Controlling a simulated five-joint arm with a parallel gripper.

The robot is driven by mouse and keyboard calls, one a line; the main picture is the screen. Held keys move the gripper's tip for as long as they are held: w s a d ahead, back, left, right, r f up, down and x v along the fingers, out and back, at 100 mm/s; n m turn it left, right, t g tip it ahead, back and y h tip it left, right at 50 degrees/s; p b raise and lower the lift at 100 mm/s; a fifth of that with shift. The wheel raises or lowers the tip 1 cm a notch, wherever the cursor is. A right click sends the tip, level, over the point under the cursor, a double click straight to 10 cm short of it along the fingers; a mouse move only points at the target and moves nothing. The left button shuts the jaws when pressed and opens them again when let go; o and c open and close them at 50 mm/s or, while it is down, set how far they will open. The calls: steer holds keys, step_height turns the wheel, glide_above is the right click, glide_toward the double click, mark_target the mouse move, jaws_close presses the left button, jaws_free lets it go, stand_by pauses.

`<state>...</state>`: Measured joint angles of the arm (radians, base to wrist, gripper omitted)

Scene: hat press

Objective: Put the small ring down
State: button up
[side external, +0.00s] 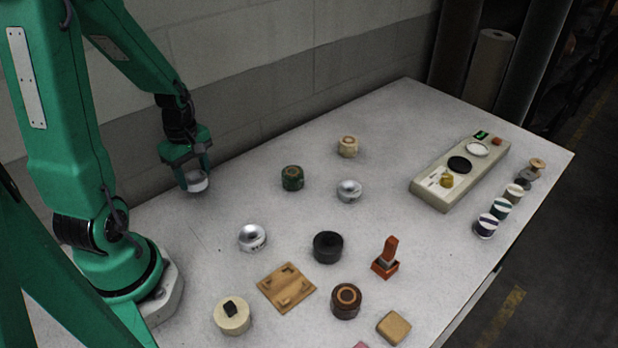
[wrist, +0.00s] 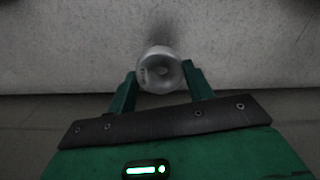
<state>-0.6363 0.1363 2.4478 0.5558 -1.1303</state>
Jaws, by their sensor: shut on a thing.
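A small silver ring (side external: 197,183) is between the fingers of my gripper (side external: 195,171), at the back left of the table near the wall. In the wrist view the ring (wrist: 160,71) shows its round, hollowed face, with a green finger against each side. My gripper is shut on it. A dark shadow lies just beyond the ring in the wrist view. I cannot tell whether the ring touches the table. Two similar silver pieces stand apart on the table, one at front centre (side external: 252,239) and one farther right (side external: 349,192).
The table (side external: 200,240) is clear around my gripper. A beige device (side external: 432,190) and several spools are farther right. The wall is close behind.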

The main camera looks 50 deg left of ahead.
mark_target(195, 177)
steer(key=shift+f, duration=1.8)
steer(key=shift+f, duration=0.15)
steer(key=o, duration=1)
steer(key=shift+o, duration=0.2)
steer(key=shift+r, duration=6.2)
